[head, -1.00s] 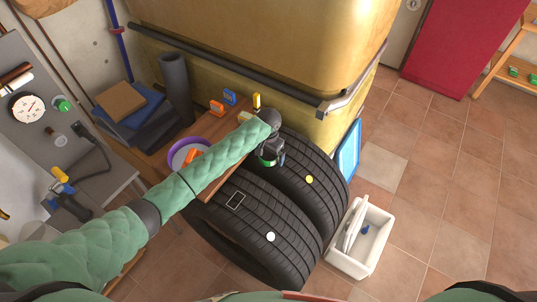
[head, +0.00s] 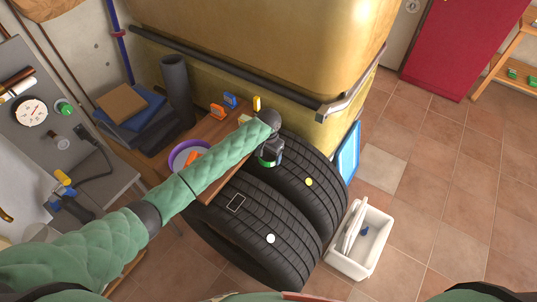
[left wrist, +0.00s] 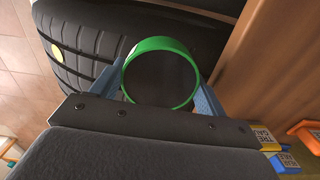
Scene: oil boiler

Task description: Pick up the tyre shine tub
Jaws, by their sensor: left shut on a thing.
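The tyre shine tub shows in the left wrist view (left wrist: 160,75) as a round dark tub with a green rim, between the two blue fingers. My left gripper (left wrist: 163,92) is shut on it, one finger on each side. In the head view a bit of the tub's green edge (head: 268,162) shows below my left gripper (head: 271,156), over the rear tyre beside the wooden board. The gripper and wrist hide most of the tub there. I cannot tell whether the tub touches what is under it. My right gripper is not in view.
Two black tyres (head: 262,222) stand side by side. A wooden board (head: 214,130) holds a purple-rimmed bowl (head: 176,157) and small orange, blue and yellow items. The gold tank (head: 260,45) rises behind. A white bin (head: 375,243) stands right; the tiled floor beyond is clear.

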